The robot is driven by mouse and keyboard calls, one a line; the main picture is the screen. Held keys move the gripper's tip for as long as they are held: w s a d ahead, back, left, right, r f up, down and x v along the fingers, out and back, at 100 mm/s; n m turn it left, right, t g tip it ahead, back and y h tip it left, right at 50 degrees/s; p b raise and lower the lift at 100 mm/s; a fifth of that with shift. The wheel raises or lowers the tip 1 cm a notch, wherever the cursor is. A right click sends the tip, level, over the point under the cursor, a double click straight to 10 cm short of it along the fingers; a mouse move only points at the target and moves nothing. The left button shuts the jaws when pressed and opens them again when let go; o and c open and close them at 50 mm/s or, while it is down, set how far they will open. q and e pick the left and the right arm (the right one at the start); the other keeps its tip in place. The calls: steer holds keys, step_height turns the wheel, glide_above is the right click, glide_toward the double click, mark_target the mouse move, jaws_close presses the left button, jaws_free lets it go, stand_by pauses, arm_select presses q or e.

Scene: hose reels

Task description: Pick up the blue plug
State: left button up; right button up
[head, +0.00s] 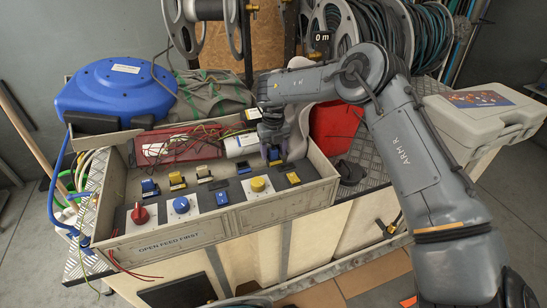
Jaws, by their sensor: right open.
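My right gripper (273,155) hangs over the right part of an open grey tray box (190,236), its fingers pointing down and open. Nothing shows between them. Small blue pieces sit in the box: one at its left (150,187), one near the gripper (244,168) and one between the blue and yellow knobs (222,198). They are too small for me to tell which is the blue plug. My left gripper does not show.
A blue hose reel (115,88) stands behind left. A red bin (334,125) and a pale case (478,115) are to the right.

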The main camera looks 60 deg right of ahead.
steer(key=c, duration=1.1)
